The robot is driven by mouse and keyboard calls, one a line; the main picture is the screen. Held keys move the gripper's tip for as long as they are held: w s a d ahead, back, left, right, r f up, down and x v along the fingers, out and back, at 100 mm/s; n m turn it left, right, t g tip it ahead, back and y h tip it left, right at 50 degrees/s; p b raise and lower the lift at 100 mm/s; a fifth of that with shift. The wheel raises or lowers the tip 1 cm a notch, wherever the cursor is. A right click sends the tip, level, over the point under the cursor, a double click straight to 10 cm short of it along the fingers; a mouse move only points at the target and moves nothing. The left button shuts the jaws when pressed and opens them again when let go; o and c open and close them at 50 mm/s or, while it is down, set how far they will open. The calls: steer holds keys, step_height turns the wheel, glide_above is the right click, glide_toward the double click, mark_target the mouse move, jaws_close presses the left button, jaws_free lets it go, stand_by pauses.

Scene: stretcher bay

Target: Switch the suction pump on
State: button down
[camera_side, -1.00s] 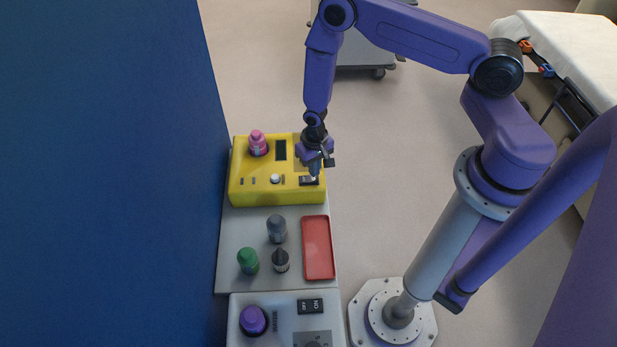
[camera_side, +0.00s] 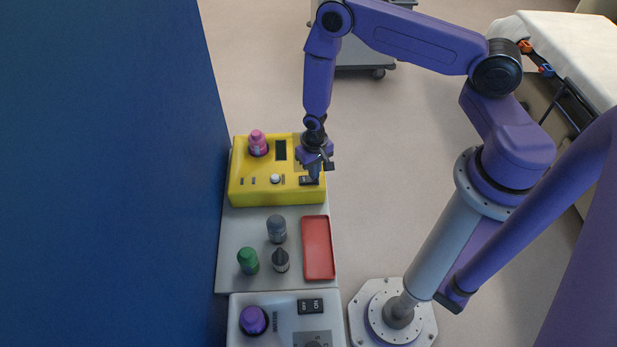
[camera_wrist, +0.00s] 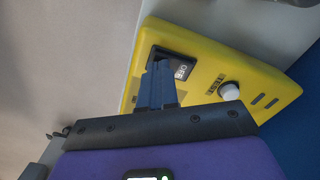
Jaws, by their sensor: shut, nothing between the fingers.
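A yellow unit (camera_side: 250,190) stands against the blue wall, with a pink-capped bottle (camera_side: 258,145), a dark display (camera_side: 280,150), a white knob (camera_side: 275,179) and a black rocker switch (camera_side: 305,182). In the wrist view the switch (camera_wrist: 181,69) shows lettering that looks like OFF on its visible half. My gripper (camera_side: 314,178) is shut and empty, pointing down at the switch's right half. In the wrist view its fingertips (camera_wrist: 160,67) cover that other half. I cannot tell whether they touch it, nor which way the rocker is tilted.
A grey unit (camera_side: 283,325) nearer the front has its own ON/OFF switch (camera_side: 311,306) and a purple-capped bottle (camera_side: 253,319).

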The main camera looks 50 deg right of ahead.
steer(key=shift+f, duration=0.25)
steer(key=shift+r, duration=3.5)
